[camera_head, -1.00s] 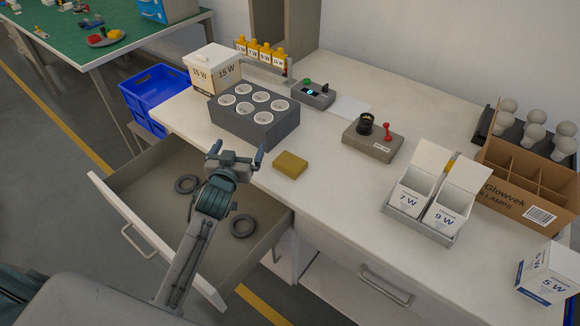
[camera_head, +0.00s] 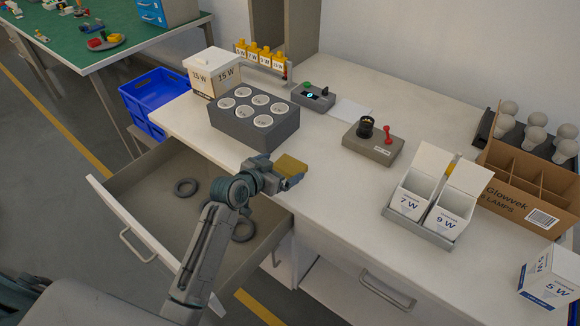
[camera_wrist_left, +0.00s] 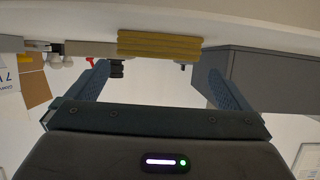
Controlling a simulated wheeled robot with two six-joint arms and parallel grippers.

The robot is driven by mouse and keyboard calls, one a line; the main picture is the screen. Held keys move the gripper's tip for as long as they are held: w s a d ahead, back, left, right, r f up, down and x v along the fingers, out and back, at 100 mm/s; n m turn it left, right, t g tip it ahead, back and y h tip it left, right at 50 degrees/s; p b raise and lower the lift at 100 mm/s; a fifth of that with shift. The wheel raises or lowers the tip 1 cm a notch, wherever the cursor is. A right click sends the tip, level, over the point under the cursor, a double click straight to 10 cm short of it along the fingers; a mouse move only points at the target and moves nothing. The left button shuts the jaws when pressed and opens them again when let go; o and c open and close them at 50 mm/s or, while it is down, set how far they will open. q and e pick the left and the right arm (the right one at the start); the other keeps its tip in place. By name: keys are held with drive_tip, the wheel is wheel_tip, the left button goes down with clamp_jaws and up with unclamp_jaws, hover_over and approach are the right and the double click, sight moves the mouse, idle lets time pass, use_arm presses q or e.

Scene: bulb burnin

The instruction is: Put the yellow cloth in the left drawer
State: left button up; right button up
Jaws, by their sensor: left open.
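The yellow cloth (camera_head: 291,165) is a folded flat block lying on the white tabletop near its front edge. My left gripper (camera_head: 283,177) is at the cloth, open, with its fingers at the cloth's near side. In the left wrist view the cloth (camera_wrist_left: 159,45) is ahead, between the spread fingers (camera_wrist_left: 157,85) and apart from the palm. The left drawer (camera_head: 152,178) is pulled open below the table and holds dark rings (camera_head: 186,187). My arm crosses over its right part. My right gripper is not in view.
A grey block with several round sockets (camera_head: 226,127) stands behind and left of the cloth. A grey tester box (camera_head: 372,150) stands to the right. Lamp cartons (camera_head: 408,203) stand further right. A closed drawer (camera_head: 375,285) is at the front right.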

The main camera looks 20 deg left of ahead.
sight(290, 165)
use_arm(q)
drive_tip(key=x, duration=0.2)
drive_tip(key=p+x, duration=0.1)
drive_tip(key=x, duration=0.2)
drive_tip(key=shift+d+f, duration=0.1)
drive_tip(key=shift+f, duration=0.2)
drive_tip(key=shift+s, duration=0.1)
drive_tip(key=c, duration=1)
drive_tip(key=shift+r, duration=0.15)
